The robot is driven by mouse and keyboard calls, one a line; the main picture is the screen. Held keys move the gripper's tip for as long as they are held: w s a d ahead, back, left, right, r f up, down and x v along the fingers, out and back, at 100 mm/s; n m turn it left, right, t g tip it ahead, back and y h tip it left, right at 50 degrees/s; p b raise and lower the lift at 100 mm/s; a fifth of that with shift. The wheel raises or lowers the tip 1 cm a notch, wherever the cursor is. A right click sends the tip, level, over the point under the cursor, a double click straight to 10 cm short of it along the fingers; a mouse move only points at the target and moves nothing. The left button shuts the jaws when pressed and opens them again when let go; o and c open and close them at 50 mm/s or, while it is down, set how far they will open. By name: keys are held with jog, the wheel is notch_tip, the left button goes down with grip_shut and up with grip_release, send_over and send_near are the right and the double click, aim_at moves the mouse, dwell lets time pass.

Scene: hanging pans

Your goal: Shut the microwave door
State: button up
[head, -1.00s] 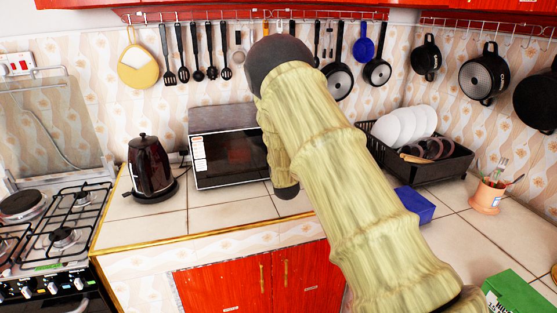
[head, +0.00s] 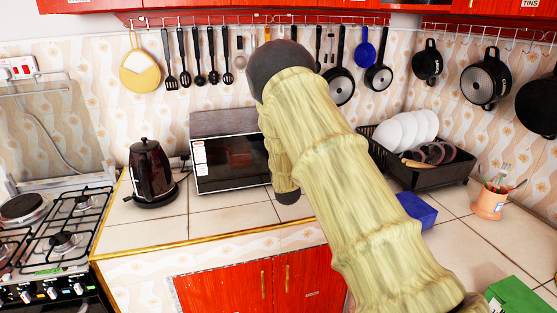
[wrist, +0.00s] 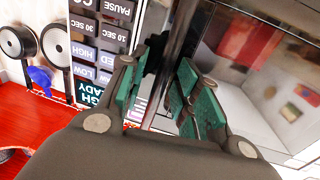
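The microwave (head: 228,160) stands on the tiled counter against the back wall. Its dark glass front has a white label at the left, and my arm hides its right side. In the wrist view its control panel (wrist: 98,40), with upside-down button words, is at upper left. The shiny door (wrist: 255,65) fills the right side and mirrors the room. My gripper (wrist: 158,95) has its green-padded fingers apart, near the border between panel and door. A dark strip shows between the fingers; I cannot tell whether they touch it. How far the door stands open is unclear.
A dark kettle (head: 151,172) stands left of the microwave, beside the gas hob (head: 62,235). A dish rack (head: 430,172) with plates, a blue box (head: 418,210) and a utensil pot (head: 489,202) are on the right. Utensils and pans hang behind.

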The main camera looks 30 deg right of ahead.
jog(key=v, duration=1.1)
jog(key=shift+s, duration=0.4)
